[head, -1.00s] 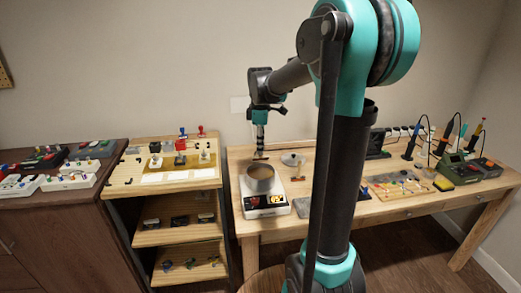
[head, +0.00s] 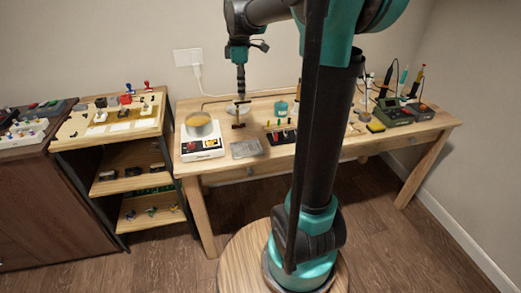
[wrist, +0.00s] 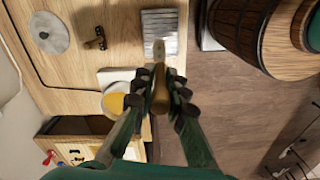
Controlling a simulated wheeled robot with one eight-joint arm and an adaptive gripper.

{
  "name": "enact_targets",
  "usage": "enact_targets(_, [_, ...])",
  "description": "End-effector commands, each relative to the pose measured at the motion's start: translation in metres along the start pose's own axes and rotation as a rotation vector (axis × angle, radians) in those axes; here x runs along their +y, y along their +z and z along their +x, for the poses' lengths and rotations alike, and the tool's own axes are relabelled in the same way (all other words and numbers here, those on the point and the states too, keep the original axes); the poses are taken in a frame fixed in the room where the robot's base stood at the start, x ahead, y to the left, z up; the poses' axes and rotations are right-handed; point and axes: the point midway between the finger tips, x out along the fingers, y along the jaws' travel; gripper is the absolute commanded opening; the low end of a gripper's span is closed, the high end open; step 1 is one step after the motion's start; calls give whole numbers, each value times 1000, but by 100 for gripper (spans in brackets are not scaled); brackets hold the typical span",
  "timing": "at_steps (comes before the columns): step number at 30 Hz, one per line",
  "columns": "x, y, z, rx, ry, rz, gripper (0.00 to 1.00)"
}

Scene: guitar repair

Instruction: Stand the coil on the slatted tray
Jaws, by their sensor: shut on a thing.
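My gripper (head: 240,88) hangs over the back middle of the workbench. In the wrist view my gripper (wrist: 160,92) is shut on a slim brown-copper piece with a pale grey end, which I take to be the coil (wrist: 161,98). The fingers hide part of it, and its outline is hard to tell in the head view. The grey slatted tray (head: 246,149) lies flat near the bench's front edge, with nothing seen on it. In the wrist view the slatted tray (wrist: 160,22) is just past the coil's pale end.
A white scale (head: 203,147) with a yellow-looking pan stands left of the tray. A T-shaped piece (head: 238,125) and a grey disc (head: 238,107) are behind the tray. A dark rack (head: 281,137) of small tools stands to its right. A shelf unit (head: 112,155) is at the left.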

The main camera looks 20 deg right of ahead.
Motion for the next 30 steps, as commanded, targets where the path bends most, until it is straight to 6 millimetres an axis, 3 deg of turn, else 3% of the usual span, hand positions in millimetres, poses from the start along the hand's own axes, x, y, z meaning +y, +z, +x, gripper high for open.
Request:
enact_targets(5, [1, 0, 24, 0, 0, 0, 0])
enact_targets(18, [0, 0, 129, 0, 0, 0, 0])
enact_targets(30, [0, 0, 174, 0, 0, 0, 0])
